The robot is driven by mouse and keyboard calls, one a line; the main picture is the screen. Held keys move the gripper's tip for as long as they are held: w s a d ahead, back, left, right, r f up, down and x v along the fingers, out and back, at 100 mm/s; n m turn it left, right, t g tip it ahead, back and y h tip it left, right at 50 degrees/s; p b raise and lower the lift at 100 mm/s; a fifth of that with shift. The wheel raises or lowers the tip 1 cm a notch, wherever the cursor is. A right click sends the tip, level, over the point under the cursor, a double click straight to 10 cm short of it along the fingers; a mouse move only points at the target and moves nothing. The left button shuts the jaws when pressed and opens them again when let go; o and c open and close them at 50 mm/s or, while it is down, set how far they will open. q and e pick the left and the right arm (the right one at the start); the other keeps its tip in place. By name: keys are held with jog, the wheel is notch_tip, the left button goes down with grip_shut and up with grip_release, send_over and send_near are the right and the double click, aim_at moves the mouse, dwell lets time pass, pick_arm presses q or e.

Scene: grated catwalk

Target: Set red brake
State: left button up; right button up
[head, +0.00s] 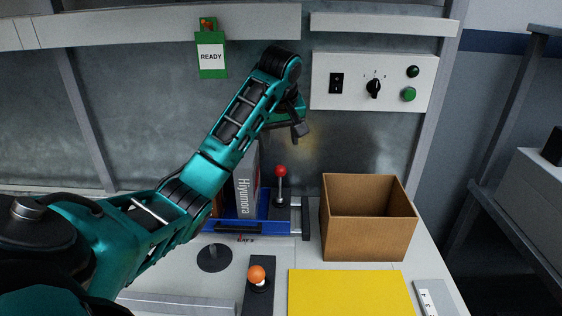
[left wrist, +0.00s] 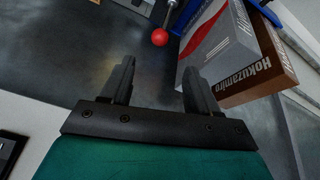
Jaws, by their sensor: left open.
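The brake lever with a red ball knob (head: 281,170) stands upright on a dark base at the back of the bench, right of the grey box. Its red knob (left wrist: 160,37) also shows in the left wrist view, beyond the fingertips and between their lines. My left gripper (head: 299,128) is in the air above the lever, near the back wall. In the left wrist view its two fingers (left wrist: 160,75) are spread apart with nothing between them. It does not touch the knob. The lower part of the lever is cut off in the wrist view. My right gripper is not in view.
A grey box (head: 246,190) and a brown box (left wrist: 262,70) stand in a blue tray (head: 228,226) beside the lever. An open cardboard box (head: 368,240) is to the right. An orange-knobbed lever (head: 257,275) and yellow mat (head: 348,293) are in front. A switch panel (head: 343,100) hangs behind.

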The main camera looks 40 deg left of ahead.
aim_at(281, 168)
pick_arm(q)
jog(key=x, duration=1.2)
jog(key=shift+a+f, duration=0.1)
jog(key=shift+f, duration=0.2)
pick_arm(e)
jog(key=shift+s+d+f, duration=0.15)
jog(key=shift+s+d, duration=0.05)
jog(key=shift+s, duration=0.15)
